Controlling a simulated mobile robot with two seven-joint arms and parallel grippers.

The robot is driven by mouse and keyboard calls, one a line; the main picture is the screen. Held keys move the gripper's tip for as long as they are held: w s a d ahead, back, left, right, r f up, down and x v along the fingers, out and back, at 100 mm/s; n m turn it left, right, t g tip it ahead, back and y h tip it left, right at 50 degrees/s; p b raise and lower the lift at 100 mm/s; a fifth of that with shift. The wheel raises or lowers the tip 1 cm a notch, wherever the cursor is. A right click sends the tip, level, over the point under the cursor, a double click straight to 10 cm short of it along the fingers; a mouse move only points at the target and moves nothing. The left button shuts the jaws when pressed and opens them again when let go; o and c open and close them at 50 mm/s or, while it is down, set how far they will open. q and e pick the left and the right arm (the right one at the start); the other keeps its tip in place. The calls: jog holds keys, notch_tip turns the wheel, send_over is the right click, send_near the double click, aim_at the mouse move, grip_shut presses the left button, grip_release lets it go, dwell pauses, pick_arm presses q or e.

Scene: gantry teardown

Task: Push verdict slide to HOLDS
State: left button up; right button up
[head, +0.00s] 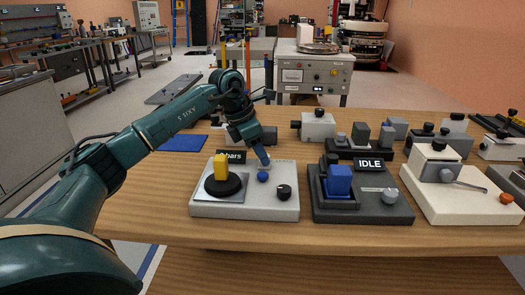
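No label reading HOLDS can be made out, and I cannot tell for sure which part is the verdict slide. A light grey device (235,208) at the front left of the wooden table carries a yellow block (221,167) on a black disc, a blue knob (263,176), a black dial (284,192) and a small display reading "bars" (233,156), partly hidden by my arm. My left gripper (263,160) points down just behind and above the blue knob, seemingly apart from it. Its finger opening cannot be made out. My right gripper is not in view.
A dark device (389,208) with a blue block (340,180) and an "IDLE" display stands to the right. A cream device (428,203) with a lever is farther right. Several more devices crowd the back. The front table strip (300,236) is clear.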

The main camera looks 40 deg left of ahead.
pick_arm(q)
jog(key=shift+o, duration=1.1)
jog(key=shift+r, duration=0.15)
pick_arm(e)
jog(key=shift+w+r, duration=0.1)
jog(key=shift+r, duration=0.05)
pick_arm(q)
jog(key=p+v, duration=0.2)
jog(key=v, duration=1.1)
jog(key=shift+p, duration=0.35)
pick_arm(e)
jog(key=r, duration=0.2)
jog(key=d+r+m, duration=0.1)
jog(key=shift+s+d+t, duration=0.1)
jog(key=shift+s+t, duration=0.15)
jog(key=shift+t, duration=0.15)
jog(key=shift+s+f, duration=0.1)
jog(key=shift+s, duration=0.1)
